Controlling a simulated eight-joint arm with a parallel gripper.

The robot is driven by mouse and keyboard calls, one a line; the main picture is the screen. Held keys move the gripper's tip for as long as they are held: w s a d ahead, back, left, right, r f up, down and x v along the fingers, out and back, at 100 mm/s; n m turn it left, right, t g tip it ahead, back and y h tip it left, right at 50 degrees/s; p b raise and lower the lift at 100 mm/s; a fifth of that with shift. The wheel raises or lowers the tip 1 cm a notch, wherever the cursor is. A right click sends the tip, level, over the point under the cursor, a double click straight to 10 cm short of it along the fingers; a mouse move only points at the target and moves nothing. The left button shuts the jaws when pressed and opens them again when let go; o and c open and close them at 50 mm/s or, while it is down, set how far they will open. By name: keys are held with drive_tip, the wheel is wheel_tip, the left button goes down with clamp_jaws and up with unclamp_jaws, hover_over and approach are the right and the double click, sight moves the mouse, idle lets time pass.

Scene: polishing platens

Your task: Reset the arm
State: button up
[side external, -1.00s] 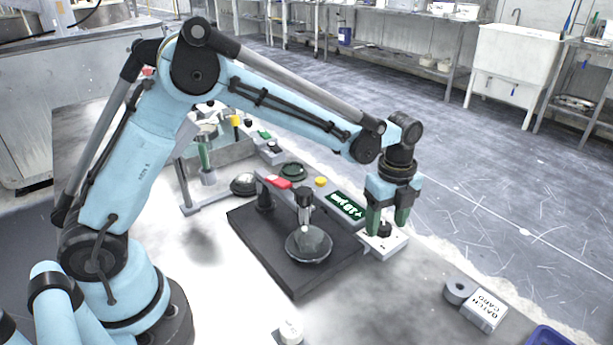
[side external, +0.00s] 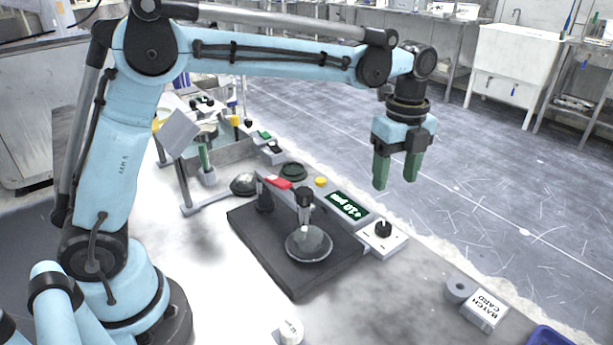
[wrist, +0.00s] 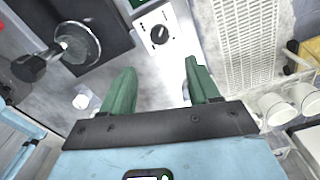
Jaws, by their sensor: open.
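My gripper (side external: 396,185) hangs in the air with its green fingers apart and nothing between them. It is above and behind the small white knob box (side external: 384,238), clear of the black knob (side external: 384,228). In the wrist view, the two green fingers (wrist: 155,92) are spread, and the knob box (wrist: 168,33) shows beyond them at the top. My blue arm reaches across the top of the side view, its forearm nearly level.
A dark polishing base (side external: 292,270) with a round platen (side external: 309,243) stands on the bench beside a green-lit display (side external: 347,205). A batch card box (side external: 484,310) and a blue tray (side external: 549,337) lie at the right. Space around my gripper is free.

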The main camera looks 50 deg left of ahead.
sight(385, 227)
drive_tip(key=shift+f, duration=0.1)
wheel_tip(385, 227, down, 12)
idle(0.7)
